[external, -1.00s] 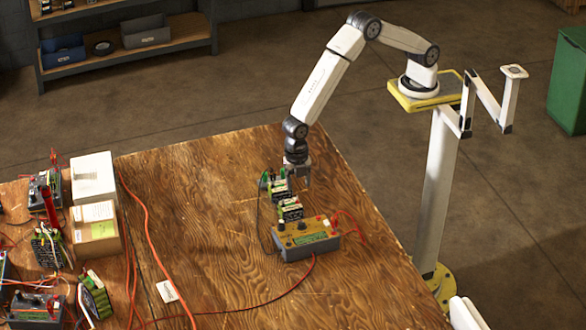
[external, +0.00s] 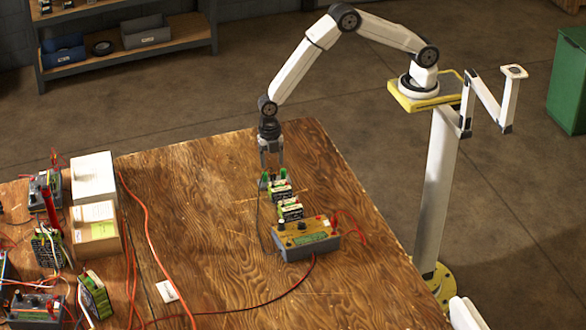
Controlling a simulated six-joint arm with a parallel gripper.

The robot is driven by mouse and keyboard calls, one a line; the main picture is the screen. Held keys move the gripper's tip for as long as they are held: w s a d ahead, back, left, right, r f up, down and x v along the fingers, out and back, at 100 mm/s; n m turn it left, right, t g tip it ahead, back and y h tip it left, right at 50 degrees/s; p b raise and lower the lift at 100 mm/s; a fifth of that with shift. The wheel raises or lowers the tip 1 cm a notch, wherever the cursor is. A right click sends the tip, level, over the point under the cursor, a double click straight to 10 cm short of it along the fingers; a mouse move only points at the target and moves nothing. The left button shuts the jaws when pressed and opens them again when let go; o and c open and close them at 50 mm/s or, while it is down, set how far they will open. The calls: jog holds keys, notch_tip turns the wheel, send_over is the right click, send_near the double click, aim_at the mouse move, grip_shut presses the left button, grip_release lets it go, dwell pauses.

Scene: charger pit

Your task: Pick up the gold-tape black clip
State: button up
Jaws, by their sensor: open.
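My gripper (external: 272,163) is open and points down at the far end of a short row of small batteries. Just below its fingertips are small green and dark parts at the row's far end. One battery (external: 281,192) lies close below the gripper and a second battery (external: 290,211) lies nearer the charger box. A thin black lead (external: 259,212) runs from the charger box up to the far end of the row. A black clip with gold tape is too small to make out there. I cannot tell whether the fingertips touch anything.
The charger box (external: 306,243) stands at the near end of the row, with red leads (external: 352,226) on its right. Two stacked boxes (external: 95,240), more devices and orange cables (external: 146,232) fill the left. The wooden table (external: 360,290) is mostly clear at front right.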

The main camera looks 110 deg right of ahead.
aim_at(273, 170)
jog(key=shift+f, duration=0.4)
jog(key=shift+a, duration=0.1)
jog(key=shift+a+f, duration=0.2)
jog(key=shift+f, duration=1.1)
jog(key=shift+a+f, duration=0.2)
jog(key=shift+f, duration=1.05)
grip_shut()
